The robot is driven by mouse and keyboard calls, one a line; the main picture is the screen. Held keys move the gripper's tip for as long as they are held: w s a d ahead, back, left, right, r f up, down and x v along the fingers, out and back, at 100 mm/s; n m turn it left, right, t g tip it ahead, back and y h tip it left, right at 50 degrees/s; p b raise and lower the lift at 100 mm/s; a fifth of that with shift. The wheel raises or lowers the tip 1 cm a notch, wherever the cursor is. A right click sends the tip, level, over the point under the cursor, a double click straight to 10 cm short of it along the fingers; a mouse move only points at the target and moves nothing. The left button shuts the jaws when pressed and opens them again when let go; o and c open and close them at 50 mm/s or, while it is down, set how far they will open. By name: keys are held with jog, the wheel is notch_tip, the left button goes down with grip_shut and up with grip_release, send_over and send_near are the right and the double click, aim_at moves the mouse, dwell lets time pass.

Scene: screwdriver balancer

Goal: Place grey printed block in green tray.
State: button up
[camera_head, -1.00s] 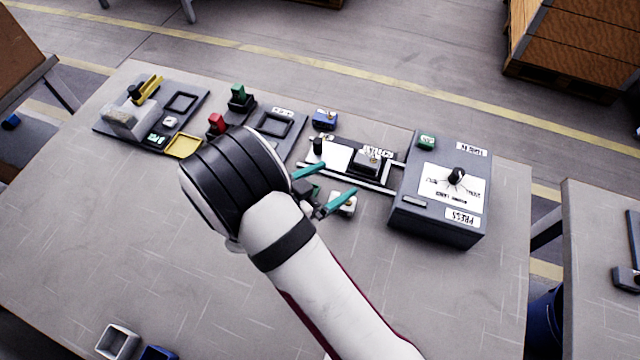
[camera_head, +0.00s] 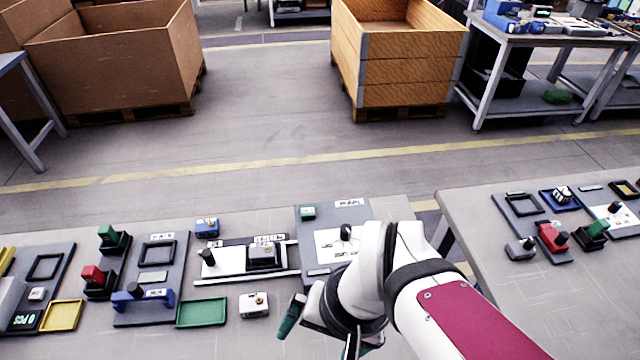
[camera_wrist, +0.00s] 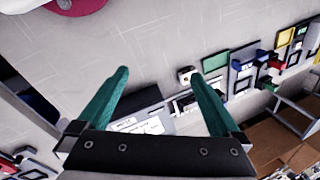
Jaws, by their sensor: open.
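A small pale grey block (camera_head: 254,304) with a dark mark on top sits on the bare table, just right of the green tray (camera_head: 202,313). The tray is shallow and looks empty. In the wrist view the block (camera_wrist: 187,76) shows beyond my fingers, close to the tip of the right one, with the green tray (camera_wrist: 215,61) past it. My gripper (camera_head: 320,330) has teal fingers, spread apart with nothing between them. It is right of the block, in front of the grey press box. My wrist hides part of that box.
A slide fixture (camera_head: 215,269) carrying a darker grey block (camera_head: 264,257) lies behind the pale block. The press box (camera_head: 308,240) stands to the right. A blue holder (camera_head: 130,300) and yellow tray (camera_head: 62,316) are left of the green tray. Bare table surrounds the pale block's front.

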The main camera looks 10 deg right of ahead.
jog(key=shift+m+g+h, duration=0.5)
jog(key=shift+g, duration=0.1)
jog(key=s+d, duration=0.2)
jog(key=s, duration=0.1)
jog(key=s+d, duration=0.1)
jog(key=s, duration=0.1)
jog(key=shift+d, duration=0.4)
jog(key=shift+c, duration=1.2)
jog(key=w+a+r+n, duration=0.25)
jog(key=w+n, duration=0.45)
jog(key=w, duration=0.5)
jog(key=n, duration=1.6)
send_over(262, 250)
jog(key=d, duration=0.2)
notch_tip(262, 250, down, 6)
jog(key=f, duration=0.5)
jog(key=a+f, duration=0.1)
jog(key=f, duration=0.4)
jog(key=a+f, duration=0.1)
jog(key=f, duration=0.4)
grip_shut()
